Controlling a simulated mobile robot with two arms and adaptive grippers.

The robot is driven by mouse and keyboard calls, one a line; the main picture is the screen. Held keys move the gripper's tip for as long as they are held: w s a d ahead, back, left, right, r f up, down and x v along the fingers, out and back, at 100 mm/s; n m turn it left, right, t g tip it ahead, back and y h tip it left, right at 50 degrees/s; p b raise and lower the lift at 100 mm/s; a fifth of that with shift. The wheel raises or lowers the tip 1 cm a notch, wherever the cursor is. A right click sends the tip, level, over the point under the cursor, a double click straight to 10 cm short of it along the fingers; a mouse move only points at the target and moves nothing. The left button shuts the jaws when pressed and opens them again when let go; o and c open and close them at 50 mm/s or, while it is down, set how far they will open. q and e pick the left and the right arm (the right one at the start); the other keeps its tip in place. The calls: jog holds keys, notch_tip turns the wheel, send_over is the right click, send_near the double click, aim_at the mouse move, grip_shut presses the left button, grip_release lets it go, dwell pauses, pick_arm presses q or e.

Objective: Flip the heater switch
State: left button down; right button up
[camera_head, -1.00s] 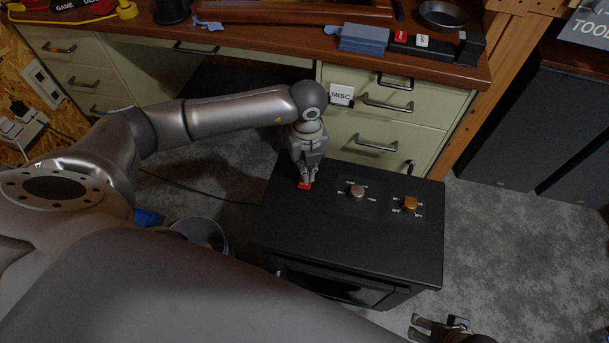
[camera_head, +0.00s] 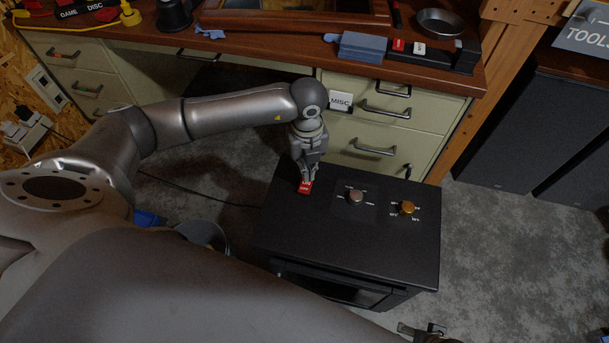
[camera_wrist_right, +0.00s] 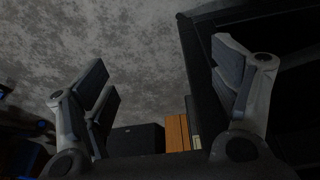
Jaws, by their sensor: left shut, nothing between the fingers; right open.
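The heater (camera_head: 400,250) is a black box on the grey floor with a red switch (camera_head: 304,188) at the left of its top. Pale lettering shows on the switch. A silver knob (camera_head: 355,197) and a gold knob (camera_head: 407,207) sit to its right. My left gripper (camera_head: 309,178) points down, shut and empty, with its fingertips right at the switch's far side; I cannot tell whether they touch it. My right gripper (camera_head: 422,331) is low at the bottom edge in front of the heater, partly cut off. The right wrist view shows its fingers spread and empty (camera_wrist_right: 165,90).
A desk with cream drawers (camera_head: 385,125) and a brown top stands behind the heater. A grey bucket (camera_head: 205,235) is left of the heater, and a dark cable (camera_head: 195,190) runs along the floor. Dark cabinets (camera_head: 510,130) stand at the right; floor between is clear.

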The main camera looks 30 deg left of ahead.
pick_arm(q)
jog(key=shift+r+p, duration=0.5)
jog(key=shift+r, duration=0.2)
jog(key=shift+r+p, duration=0.5)
jog(key=shift+r, duration=0.1)
pick_arm(e)
jog(key=s+f, duration=0.3)
jog(key=f, duration=0.3)
jog(key=shift+d+f, duration=0.2)
jog(key=shift+s, duration=0.2)
